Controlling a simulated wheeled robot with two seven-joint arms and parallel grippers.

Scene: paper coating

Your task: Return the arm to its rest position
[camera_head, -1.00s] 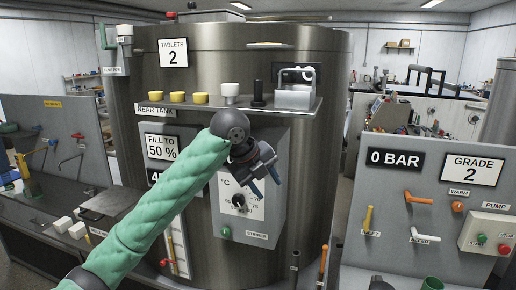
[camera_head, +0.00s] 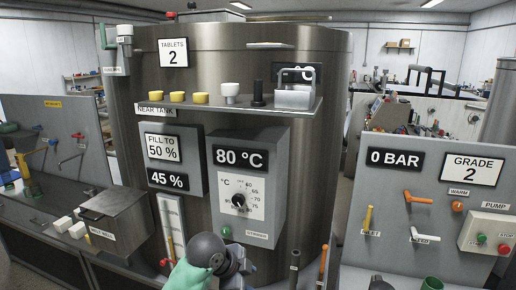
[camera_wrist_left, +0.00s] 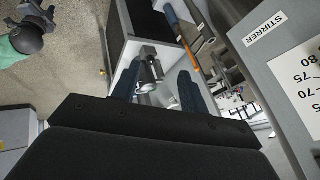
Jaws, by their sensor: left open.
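My left arm (camera_head: 197,274) with its green sleeve and dark wrist joint is low at the bottom middle of the head view, below the dial panel. My left gripper (camera_head: 243,264) is partly hidden behind the wrist joint there. In the left wrist view its two blue fingers (camera_wrist_left: 158,90) stand apart with nothing held between them. The tank's dial panel (camera_head: 256,170) reads 80 °C and is uncovered. My right gripper is in neither view.
The large steel tank (camera_head: 225,65) carries a shelf (camera_head: 215,106) with yellow cups, a white cup and a metal holder. A grey box (camera_head: 118,215) stands on the left bench. The valve panel (camera_head: 400,190) with orange handles is at right. Short upright handles (camera_head: 295,262) stand close right of the gripper.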

